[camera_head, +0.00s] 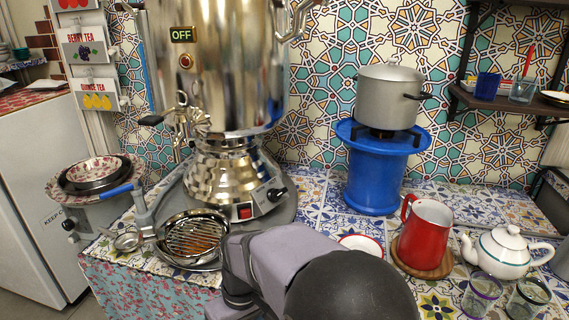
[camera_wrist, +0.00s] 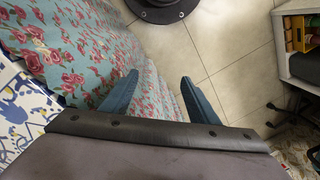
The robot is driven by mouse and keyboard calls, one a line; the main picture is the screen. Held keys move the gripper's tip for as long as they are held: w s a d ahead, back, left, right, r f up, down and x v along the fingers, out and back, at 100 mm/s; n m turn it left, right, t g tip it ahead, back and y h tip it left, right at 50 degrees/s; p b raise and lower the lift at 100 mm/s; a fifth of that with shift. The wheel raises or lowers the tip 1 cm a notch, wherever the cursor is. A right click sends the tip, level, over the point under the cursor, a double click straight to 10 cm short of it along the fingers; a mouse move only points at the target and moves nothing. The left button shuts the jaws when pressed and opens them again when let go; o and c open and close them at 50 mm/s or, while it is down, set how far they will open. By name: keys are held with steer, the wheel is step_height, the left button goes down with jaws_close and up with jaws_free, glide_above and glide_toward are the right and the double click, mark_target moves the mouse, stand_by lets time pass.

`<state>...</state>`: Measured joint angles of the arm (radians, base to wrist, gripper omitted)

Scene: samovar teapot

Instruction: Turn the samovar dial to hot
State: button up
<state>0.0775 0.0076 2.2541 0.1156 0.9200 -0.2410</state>
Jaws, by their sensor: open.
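The shiny silver samovar (camera_head: 225,70) stands at the back left of the tiled counter; its top is cut off by the picture edge. A small display on its body (camera_head: 181,35) reads "OFF". A small black dial (camera_head: 277,194) is on the right of its base, beside a red switch (camera_head: 245,211). The dial's markings are too small to read. My gripper (camera_wrist: 158,77) shows in the wrist view, with its two dark blue fingers apart and nothing between them. It is over the floor beside the flowered cloth, away from the dial. The head view does not show the fingers.
My purple arm covers the counter's front middle. A drip bowl with a grate (camera_head: 193,238) sits before the samovar. A blue stand (camera_head: 375,175) with a silver pot (camera_head: 388,98), a red jug (camera_head: 424,233) and a white teapot (camera_head: 503,250) are to the right. Flowered cloth (camera_wrist: 75,45) hangs left.

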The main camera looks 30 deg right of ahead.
steer(key=w+r+n+p, duration=0.1)
steer(key=w+r+p, duration=0.3)
steer(key=r+p, duration=0.65)
steer(key=n+t+p, duration=0.2)
steer(key=t+p, duration=0.3)
steer(key=p, duration=0.3)
glide_toward(282, 192)
steer(key=shift+p+x, duration=0.6)
steer(key=shift+x, duration=3.45)
steer(key=shift+c, duration=0.6)
steer(key=c, duration=0.9)
